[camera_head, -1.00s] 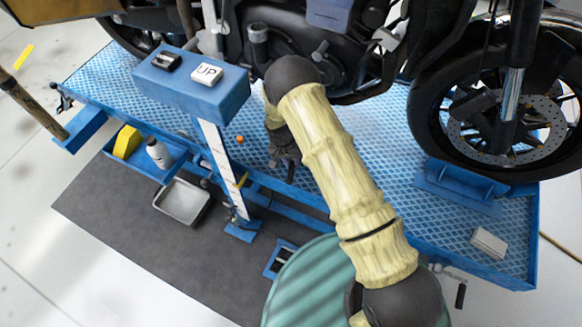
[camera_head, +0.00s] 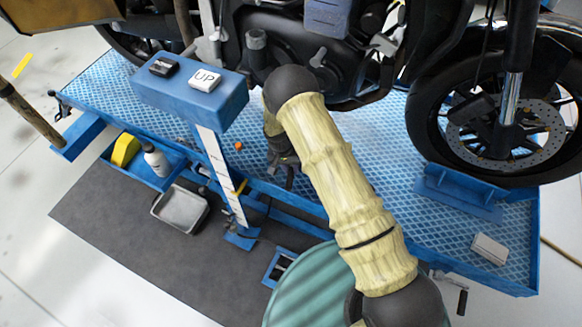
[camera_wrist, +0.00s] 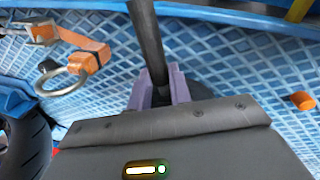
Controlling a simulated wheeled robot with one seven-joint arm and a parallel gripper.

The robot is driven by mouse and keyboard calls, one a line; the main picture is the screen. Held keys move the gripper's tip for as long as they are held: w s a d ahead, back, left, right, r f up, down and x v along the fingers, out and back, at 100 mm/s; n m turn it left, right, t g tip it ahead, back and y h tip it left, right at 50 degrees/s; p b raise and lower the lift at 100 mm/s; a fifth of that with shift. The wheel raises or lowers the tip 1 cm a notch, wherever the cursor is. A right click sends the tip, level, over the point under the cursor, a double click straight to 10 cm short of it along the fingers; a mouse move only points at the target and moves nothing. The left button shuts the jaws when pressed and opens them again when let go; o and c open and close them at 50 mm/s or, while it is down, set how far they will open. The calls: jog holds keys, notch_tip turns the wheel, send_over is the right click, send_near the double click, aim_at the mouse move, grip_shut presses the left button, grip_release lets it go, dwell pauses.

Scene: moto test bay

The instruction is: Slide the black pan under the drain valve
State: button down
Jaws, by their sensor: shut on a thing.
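My gripper (camera_wrist: 160,88) has its two purple fingers closed around a dark rod (camera_wrist: 149,40) in the wrist view. The rod runs up out of that picture, and I cannot tell what it belongs to. In the head view my gripper (camera_head: 284,168) is low over the near edge of the blue platform, partly hidden by my arm. I cannot clearly make out a black pan. A grey metal tray (camera_head: 180,208) lies on the dark mat, left of the control post and well apart from my gripper. The drain valve cannot be made out under the motorcycle engine (camera_head: 290,50).
The blue platform (camera_head: 385,165) carries the motorcycle, with its wheel (camera_head: 500,130) at right. The control box (camera_head: 190,88) stands left of my arm. A green drum (camera_head: 310,285) is below my arm. An orange strap with a ring (camera_wrist: 85,58) is left of my gripper.

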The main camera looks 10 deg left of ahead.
jog(key=shift+f+b, duration=0.4)
jog(key=shift+f, duration=0.15)
dwell(0.4)
jog(key=c, duration=1.2)
grip_release()
jog(key=shift+s, duration=0.1)
jog(key=shift+a+r, duration=0.1)
jog(key=shift+r, duration=0.15)
notch_tip(320, 180, up, 11)
jog(key=a, duration=0.2)
jog(key=shift+r, duration=0.15)
